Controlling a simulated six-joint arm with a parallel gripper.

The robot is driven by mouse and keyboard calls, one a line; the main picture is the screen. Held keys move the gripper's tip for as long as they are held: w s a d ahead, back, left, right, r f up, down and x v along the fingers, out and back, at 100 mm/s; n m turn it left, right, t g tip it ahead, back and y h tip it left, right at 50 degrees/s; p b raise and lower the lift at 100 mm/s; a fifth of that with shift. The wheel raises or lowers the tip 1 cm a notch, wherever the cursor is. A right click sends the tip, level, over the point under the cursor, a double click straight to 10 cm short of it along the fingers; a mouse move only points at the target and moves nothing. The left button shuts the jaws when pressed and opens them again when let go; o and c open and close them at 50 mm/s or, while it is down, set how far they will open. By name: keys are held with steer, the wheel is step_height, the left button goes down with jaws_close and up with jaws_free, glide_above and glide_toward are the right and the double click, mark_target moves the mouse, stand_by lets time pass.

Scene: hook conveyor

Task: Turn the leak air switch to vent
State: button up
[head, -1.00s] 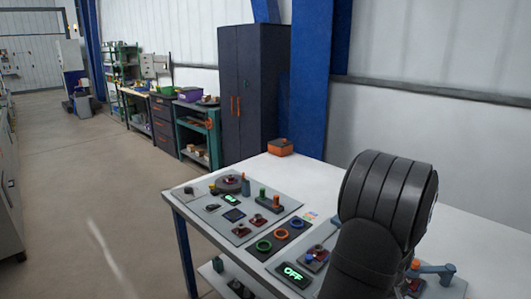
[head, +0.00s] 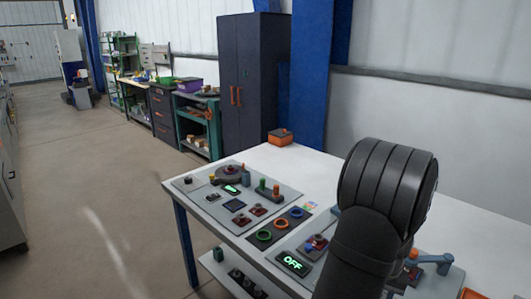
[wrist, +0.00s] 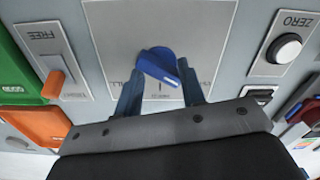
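In the wrist view, a blue rotary switch (wrist: 160,66) sits on a light grey plate (wrist: 205,30), its handle slanting down to the right. Lettering on the plate is upside down and partly covered, so I cannot confirm that this is the leak air switch. My gripper (wrist: 160,82) has its two dark fingers apart, one to the left and one to the right of the switch. The fingertips are very close to it; contact cannot be made out. In the head view my gripper and this switch are hidden by my arm.
In the head view, a lit "OFF" display (head: 292,263) is beside my arm.

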steer(key=shift+m, duration=0.4)
steer(key=shift+o, duration=0.3)
steer(key=o, duration=0.7)
steer(key=shift+o, duration=0.2)
steer(key=r+m, duration=0.1)
steer(key=r, duration=0.1)
steer(key=r+m, duration=0.2)
steer(key=r, duration=0.1)
steer(key=r+m, duration=0.1)
steer(key=r, duration=0.2)
steer(key=shift+w+d+r, duration=0.2)
steer(key=shift+w+d, duration=0.1)
steer(key=shift+w, duration=0.05)
step_height(320, 180, up, 9)
steer(key=m, duration=0.6)
steer(key=f, duration=1.7)
steer(key=shift+s+a+f, duration=0.25)
steer(key=shift+s+a, duration=0.05)
steer(key=shift+s, duration=0.05)
